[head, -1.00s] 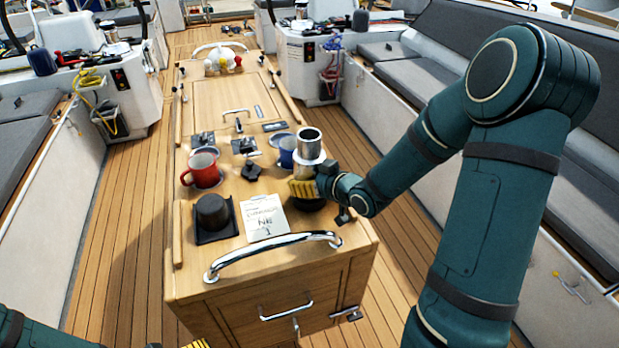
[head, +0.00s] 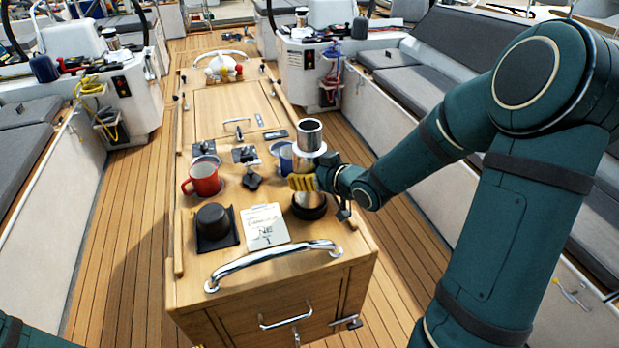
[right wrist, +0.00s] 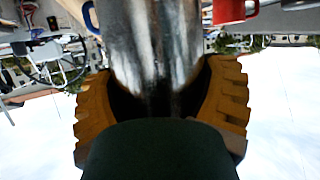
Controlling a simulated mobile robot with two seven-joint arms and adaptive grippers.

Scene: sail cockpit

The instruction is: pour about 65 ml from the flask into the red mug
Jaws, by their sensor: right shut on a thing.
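The steel flask (head: 309,137) stands upright at the right side of the wooden cockpit table. My right gripper (head: 301,182) is shut around its body. The flask's lower part shows below the fingers, over a black ring holder (head: 309,211); I cannot tell whether its bottom is clear of the ring. In the right wrist view the flask (right wrist: 155,50) fills the space between the yellow fingers (right wrist: 162,100). The red mug (head: 205,181) stands upright to the left, apart from the flask; its inside is not clear. It also shows in the wrist view (right wrist: 229,11). My left gripper is out of view.
A blue mug (head: 286,158) stands just behind the flask, partly hidden. A black cup-shaped item (head: 213,221) sits on a dark mat, beside a paper note (head: 263,227). A chrome rail (head: 270,258) crosses the front edge.

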